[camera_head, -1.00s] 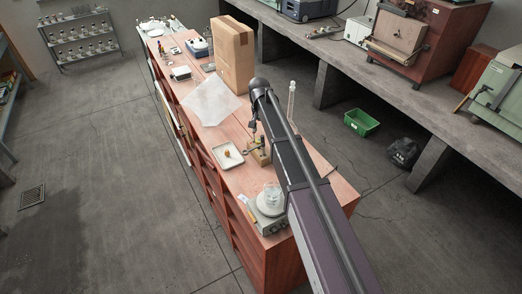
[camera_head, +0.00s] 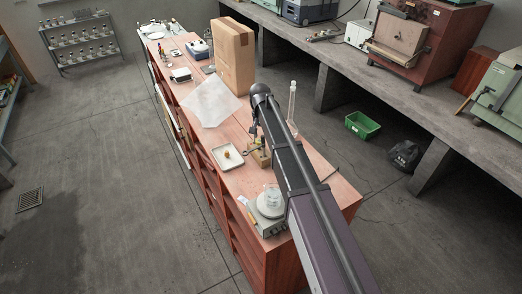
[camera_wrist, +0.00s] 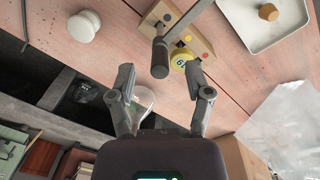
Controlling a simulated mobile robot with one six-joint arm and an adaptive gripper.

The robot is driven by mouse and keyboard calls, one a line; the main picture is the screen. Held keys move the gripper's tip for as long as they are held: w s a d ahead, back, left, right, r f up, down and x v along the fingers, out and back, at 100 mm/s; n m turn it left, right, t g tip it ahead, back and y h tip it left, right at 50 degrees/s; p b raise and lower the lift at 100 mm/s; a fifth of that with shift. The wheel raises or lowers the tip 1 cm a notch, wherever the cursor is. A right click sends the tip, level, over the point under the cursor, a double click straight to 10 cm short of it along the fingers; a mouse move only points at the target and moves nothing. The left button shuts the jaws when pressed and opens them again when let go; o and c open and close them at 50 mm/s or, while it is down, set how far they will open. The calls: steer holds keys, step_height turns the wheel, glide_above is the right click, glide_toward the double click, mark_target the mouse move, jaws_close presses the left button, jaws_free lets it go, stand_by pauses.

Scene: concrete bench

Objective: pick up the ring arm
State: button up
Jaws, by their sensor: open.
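A dark rod with a thick, blunt grey end (camera_wrist: 160,58), which I take to be the ring arm, lies across a wooden block (camera_wrist: 199,42) in the wrist view. Its thin part runs up to the right. A yellow round piece with a marking (camera_wrist: 180,60) sits right beside the thick end. My gripper (camera_wrist: 158,76) is open and empty, its two fingers apart on either side below the thick end; I cannot tell the height gap. In the head view the wooden block (camera_head: 262,158) stands on the bench under my gripper (camera_head: 255,138), partly hidden by my arm.
A white tray (camera_head: 217,157) with a small brown piece lies left of the block. A hot plate (camera_head: 262,221) with a beaker stands nearer. A tall glass cylinder (camera_head: 292,102) is close behind my arm.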

mark_target(263, 145)
steer(key=shift+d+f+b, duration=0.1)
steer(key=shift+f+b, duration=1.15)
steer(key=shift+f, duration=0.3)
steer(key=shift+r, duration=0.1)
jaws_close()
